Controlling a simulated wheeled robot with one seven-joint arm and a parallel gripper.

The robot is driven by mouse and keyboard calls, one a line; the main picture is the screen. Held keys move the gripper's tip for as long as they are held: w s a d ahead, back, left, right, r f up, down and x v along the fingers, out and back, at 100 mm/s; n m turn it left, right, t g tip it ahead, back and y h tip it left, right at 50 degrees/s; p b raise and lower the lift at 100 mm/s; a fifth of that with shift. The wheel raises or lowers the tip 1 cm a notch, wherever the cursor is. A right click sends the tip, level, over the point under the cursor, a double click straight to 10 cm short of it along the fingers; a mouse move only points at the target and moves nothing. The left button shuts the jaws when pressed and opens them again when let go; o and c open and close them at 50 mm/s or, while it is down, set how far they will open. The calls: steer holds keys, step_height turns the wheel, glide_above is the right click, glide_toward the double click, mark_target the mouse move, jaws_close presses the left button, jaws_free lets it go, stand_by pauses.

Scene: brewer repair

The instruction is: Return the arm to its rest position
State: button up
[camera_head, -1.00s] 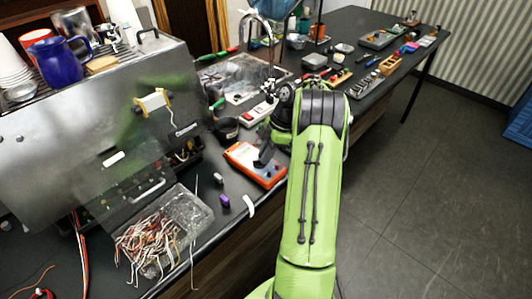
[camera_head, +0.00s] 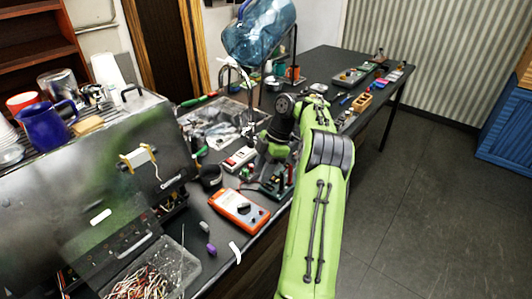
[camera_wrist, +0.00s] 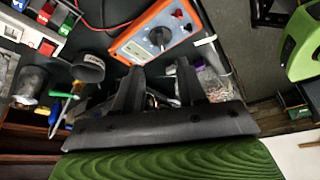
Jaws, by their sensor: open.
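My green arm (camera_head: 318,215) reaches forward and is bent over the bench, with its wrist (camera_head: 282,124) turned down. My gripper (camera_wrist: 160,66) is open and empty in the wrist view, its two black fingers apart. An orange multimeter (camera_head: 238,211) lies on the bench, left of and nearer than my gripper in the head view. In the wrist view the multimeter (camera_wrist: 160,32) shows just beyond the fingertips. The fingertips are hard to make out in the head view.
A steel brewer (camera_head: 75,190) stands at left with a blue pitcher (camera_head: 47,122) on top. Tools and small boxes crowd the black bench (camera_head: 335,62). The floor (camera_head: 430,190) at right is clear.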

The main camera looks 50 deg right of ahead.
steer(key=p+v, duration=0.1)
steer(key=v, duration=0.2)
steer(key=shift+r, duration=0.3)
